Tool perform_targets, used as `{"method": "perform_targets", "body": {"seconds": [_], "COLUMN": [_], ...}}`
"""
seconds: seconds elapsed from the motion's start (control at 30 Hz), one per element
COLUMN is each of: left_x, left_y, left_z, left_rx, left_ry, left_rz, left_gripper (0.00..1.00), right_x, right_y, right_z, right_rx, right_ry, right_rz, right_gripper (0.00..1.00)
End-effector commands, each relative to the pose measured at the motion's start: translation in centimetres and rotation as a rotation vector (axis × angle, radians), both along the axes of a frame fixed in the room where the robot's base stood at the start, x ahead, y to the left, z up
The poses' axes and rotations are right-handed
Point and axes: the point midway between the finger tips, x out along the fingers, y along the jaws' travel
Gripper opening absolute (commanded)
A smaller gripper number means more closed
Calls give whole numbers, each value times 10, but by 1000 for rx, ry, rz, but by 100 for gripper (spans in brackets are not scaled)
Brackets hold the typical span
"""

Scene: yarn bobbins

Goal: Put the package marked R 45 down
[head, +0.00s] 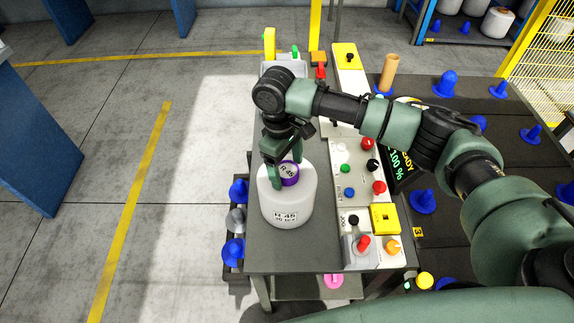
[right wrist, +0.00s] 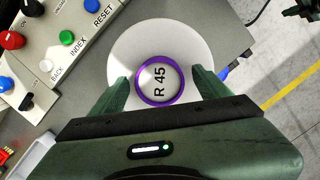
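The package marked R 45 (head: 287,208) is a white yarn bobbin with a purple ring round its top. It stands upright on the grey tabletop, left of the control panel. Its ring and R 45 label (right wrist: 160,82) show in the right wrist view. My right gripper (head: 285,168) points down over its top. The fingers (right wrist: 160,88) are on either side of the purple ring, with white gaps between them and the ring, so it is open. A dark green part at the top right corner of the right wrist view looks like my left gripper (right wrist: 301,8); its fingers are unclear.
The control panel (head: 358,165) with coloured buttons runs along the right of the package. Blue pegs (head: 423,201) stand on a dark rack farther right. More blue pegs (head: 233,251) stand low on the left. Bare tabletop (head: 277,258) lies in front of the package.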

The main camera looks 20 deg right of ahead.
Motion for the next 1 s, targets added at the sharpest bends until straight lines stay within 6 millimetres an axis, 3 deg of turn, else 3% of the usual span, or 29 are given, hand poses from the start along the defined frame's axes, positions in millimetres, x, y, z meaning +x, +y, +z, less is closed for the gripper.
{"method": "perform_targets", "body": {"seconds": [0.27,0.37,0.8,1.0], "left_x": [0,0,0,0], "left_y": [0,0,0,0], "left_z": [-2,-4,-20,-21], "left_rx": [0,0,0,0], "left_ry": [0,0,0,0], "left_rz": [0,0,0,0], "left_gripper": [0,0,0,0], "right_x": [0,2,10,11], "right_y": [0,1,8,10], "right_z": [2,11,98,119], "right_rx": [0,2,2,1], "right_ry": [-1,-3,-2,-1], "right_rz": [0,-1,0,-1], "right_gripper": [77,77,77,77]}}
